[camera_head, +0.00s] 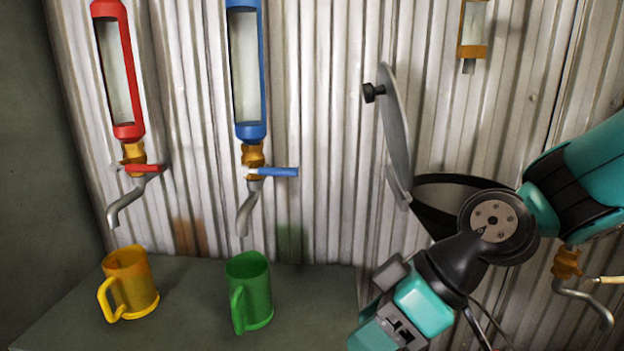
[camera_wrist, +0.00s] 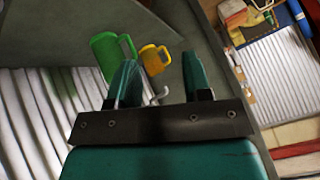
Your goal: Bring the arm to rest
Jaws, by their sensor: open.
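My gripper (camera_wrist: 158,72) shows in the wrist view with its two teal fingers apart and nothing held between them. The yellow mug (camera_wrist: 154,60) appears in the gap beyond the fingers, and the green mug (camera_wrist: 112,58) beyond the left finger; neither is clearly touched. In the head view my arm comes in from the right and bends down at a black joint; its fingertips cannot be made out there. The yellow mug (camera_head: 130,285) and green mug (camera_head: 250,293) stand upright on the grey ledge (camera_head: 190,310), left of my arm.
A red-framed tube (camera_head: 118,75) and a blue-framed tube (camera_head: 246,75) with taps hang above the mugs. A round lid (camera_head: 396,135) stands open behind my arm. Another tap (camera_head: 566,265) is partly hidden at right. The wrist view shows a cluttered tray (camera_wrist: 280,80).

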